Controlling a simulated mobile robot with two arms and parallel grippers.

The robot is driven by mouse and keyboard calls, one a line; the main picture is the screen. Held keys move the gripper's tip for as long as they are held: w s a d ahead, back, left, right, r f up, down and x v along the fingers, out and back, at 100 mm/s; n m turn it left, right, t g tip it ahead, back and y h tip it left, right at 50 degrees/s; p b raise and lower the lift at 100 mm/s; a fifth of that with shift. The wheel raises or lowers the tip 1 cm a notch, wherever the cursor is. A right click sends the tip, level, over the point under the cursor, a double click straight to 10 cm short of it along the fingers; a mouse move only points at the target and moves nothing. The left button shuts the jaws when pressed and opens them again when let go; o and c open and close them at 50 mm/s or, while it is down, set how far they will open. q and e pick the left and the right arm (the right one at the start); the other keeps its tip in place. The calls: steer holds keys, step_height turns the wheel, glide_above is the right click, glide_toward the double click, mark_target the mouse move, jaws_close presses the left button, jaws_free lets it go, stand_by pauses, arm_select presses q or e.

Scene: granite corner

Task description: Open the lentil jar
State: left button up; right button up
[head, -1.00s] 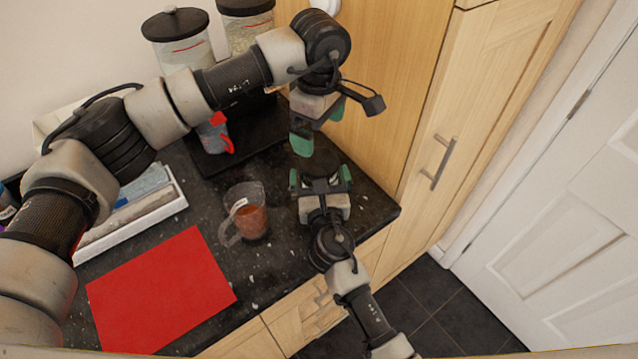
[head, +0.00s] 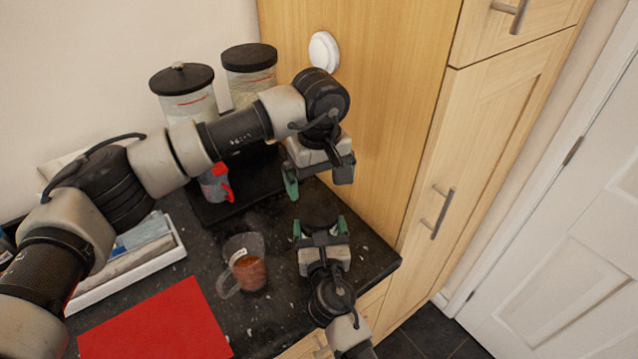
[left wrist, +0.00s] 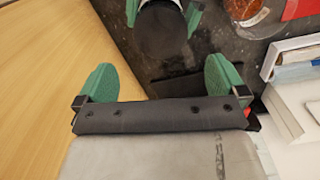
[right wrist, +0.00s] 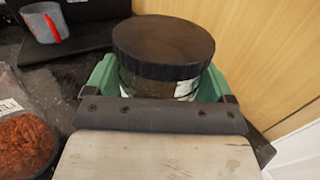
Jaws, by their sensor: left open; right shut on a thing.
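A jar with a wide black lid (right wrist: 165,45) is between the green fingers of my right gripper (head: 320,228), which is shut on its body. The jar is upright and its lid is on; the lid also shows in the head view (head: 320,214) and the left wrist view (left wrist: 163,32). Its contents are mostly hidden by the fingers and lid. My left gripper (head: 318,182) is open and empty, above and behind the jar in the head view. In the left wrist view, the jar lid lies beyond the open green fingers (left wrist: 160,78), not between them.
A clear jug (head: 245,268) with orange-brown contents stands left of the jar. A grey cup with a red handle (head: 215,183), two black-lidded canisters (head: 183,92), a white tray (head: 130,265) and a red mat (head: 155,325) are on the counter. A wooden cabinet (head: 375,110) closes off the right.

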mark_target(319, 211)
arm_select(q)
steer(key=m, duration=0.6)
steer(key=shift+m, duration=0.3)
steer(key=m, duration=0.4)
steer(key=shift+m, duration=0.3)
steer(key=shift+f, duration=4)
steer(key=shift+c, duration=0.3)
